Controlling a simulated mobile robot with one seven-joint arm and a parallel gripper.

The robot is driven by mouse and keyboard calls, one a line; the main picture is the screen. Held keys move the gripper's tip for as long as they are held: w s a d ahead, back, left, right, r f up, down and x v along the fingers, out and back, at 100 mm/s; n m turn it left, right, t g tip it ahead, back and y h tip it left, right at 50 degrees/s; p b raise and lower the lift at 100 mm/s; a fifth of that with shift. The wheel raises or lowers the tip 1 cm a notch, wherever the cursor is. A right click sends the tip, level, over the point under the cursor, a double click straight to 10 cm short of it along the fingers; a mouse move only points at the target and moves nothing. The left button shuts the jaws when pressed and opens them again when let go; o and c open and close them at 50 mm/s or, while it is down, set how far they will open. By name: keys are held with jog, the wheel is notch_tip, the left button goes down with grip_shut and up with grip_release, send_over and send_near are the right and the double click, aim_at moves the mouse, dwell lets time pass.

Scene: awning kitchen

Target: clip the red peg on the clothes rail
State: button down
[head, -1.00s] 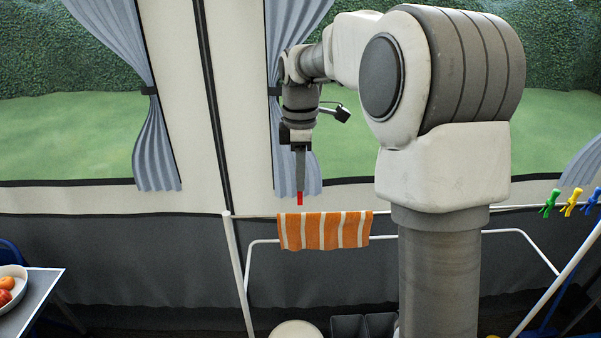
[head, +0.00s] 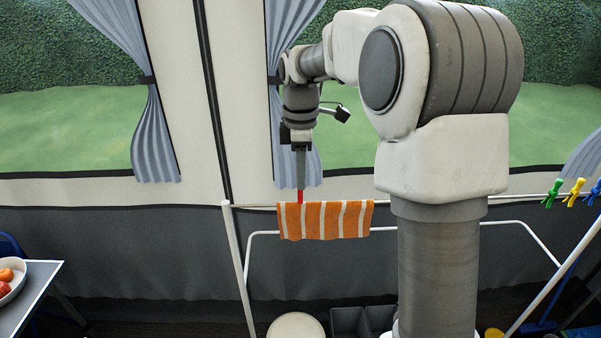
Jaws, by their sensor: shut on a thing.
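The red peg (head: 300,196) hangs from the tips of my gripper (head: 300,180), which points straight down and is shut on it. The peg's lower end is at the height of the clothes rail (head: 258,206), at the top edge of the orange and white striped cloth (head: 325,221) that hangs over the rail. I cannot tell whether the peg touches the rail or cloth, or is in front of or behind them. My arm hides part of the rail to the right of the cloth.
Green (head: 552,193), yellow (head: 573,192) and blue (head: 594,193) pegs sit on the rail at the far right. A table (head: 40,290) with a fruit bowl (head: 20,268) stands at the left. A round white top (head: 296,326) and dark bins (head: 349,322) are below the rail.

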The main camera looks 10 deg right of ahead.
jog(key=shift+f+b, duration=1.35)
jog(key=shift+f, duration=0.85)
jog(key=shift+c, duration=1.1)
grip_release()
jog(key=shift+r+p, duration=3.1)
jog(key=shift+r, duration=0.5)
